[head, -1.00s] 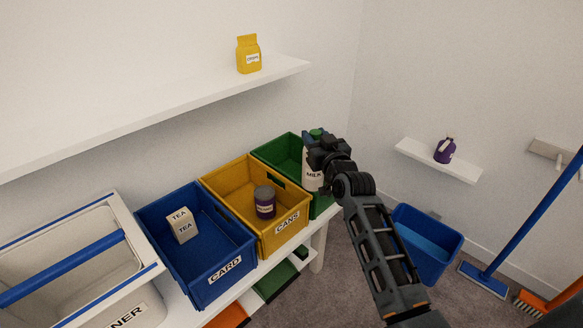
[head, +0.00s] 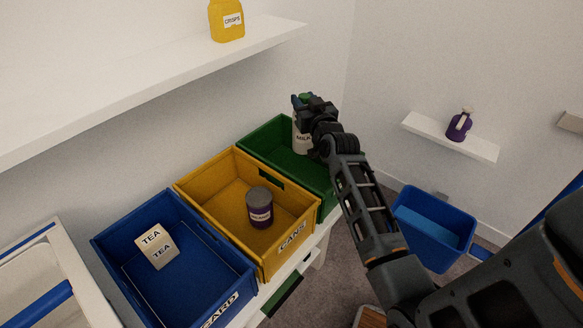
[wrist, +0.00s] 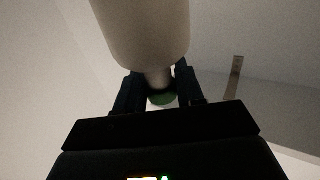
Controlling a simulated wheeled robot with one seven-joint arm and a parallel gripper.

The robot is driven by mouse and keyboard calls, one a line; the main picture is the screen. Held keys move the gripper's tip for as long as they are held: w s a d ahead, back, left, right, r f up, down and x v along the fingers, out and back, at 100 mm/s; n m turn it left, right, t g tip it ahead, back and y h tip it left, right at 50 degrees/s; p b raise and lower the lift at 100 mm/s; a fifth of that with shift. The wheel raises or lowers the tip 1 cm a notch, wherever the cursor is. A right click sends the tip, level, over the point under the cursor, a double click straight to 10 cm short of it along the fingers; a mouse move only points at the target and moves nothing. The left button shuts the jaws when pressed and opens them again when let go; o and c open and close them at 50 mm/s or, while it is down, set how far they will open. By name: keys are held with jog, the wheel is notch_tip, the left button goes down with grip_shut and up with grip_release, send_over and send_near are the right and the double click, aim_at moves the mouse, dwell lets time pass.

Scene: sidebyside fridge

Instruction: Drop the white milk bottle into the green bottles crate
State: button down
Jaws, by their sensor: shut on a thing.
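The white milk bottle (head: 301,138) with a green cap is held upright in my gripper (head: 306,103), at the back right of the green crate (head: 275,145). The gripper is shut on the bottle near its neck, just below the cap. In the wrist view the pale bottle body (wrist: 145,30) and the green cap (wrist: 162,99) show between the fingers (wrist: 160,85). The bottle's lower part appears over or inside the green crate; its base height cannot be told. My gripper and arm hide part of the bottle and the crate's right side.
A yellow cans crate (head: 225,205) holding a dark can (head: 260,207) stands beside the green crate. A blue card crate (head: 115,250) holds a tea box (head: 156,245). A blue bin (head: 432,228) stands right.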

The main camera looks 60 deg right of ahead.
notch_tip(320, 180, down, 5)
jog(key=b, duration=0.3)
jog(key=shift+r, duration=0.15)
jog(key=c, duration=0.6)
grip_release()
jog(key=r, duration=0.4)
jog(key=shift+s+r+p, duration=0.2)
jog(key=shift+p, duration=0.2)
jog(key=s+d+r, duration=0.1)
jog(key=s+r, duration=0.1)
jog(key=s, duration=0.1)
jog(key=s+d+r+b, duration=0.1)
jog(key=s+d+r, duration=0.1)
jog(key=s, duration=0.1)
jog(key=s+d+r, duration=0.2)
jog(key=s, duration=0.2)
jog(key=shift+d+r, duration=0.15)
jog(key=shift+r, duration=0.15)
